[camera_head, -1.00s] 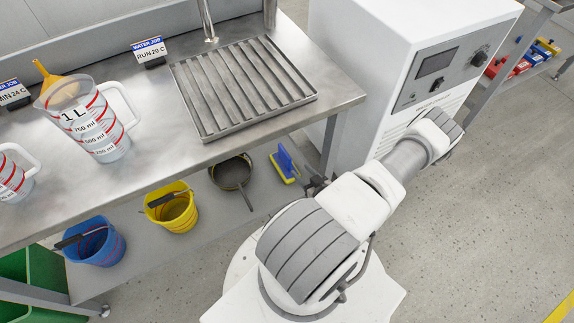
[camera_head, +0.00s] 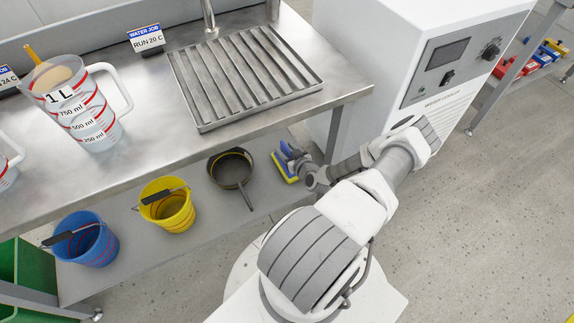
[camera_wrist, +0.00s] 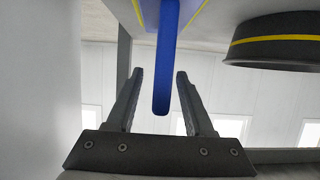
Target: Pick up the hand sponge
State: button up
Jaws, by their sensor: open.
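The hand sponge, with a blue handle and a yellow-edged base (camera_head: 283,168), is on the lower shelf at its right end in the head view. In the wrist view its blue handle (camera_wrist: 167,50) reaches down from the top of the picture. My gripper (camera_wrist: 160,76) is open, with one finger on each side of the handle's end. A gap shows on both sides, so nothing is gripped. In the head view my gripper (camera_head: 298,160) is at the sponge and partly covers it.
A dark pan (camera_head: 232,170) lies left of the sponge; its yellow-striped rim (camera_wrist: 275,40) shows in the wrist view. A yellow bucket (camera_head: 168,208) and a blue bucket (camera_head: 88,245) stand further left. The steel bench top (camera_head: 150,165) overhangs the shelf. A white cooler cabinet (camera_head: 395,60) stands right.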

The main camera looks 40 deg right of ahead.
jog(key=shift+x, duration=1.15)
grip_shut()
dwell(0.5)
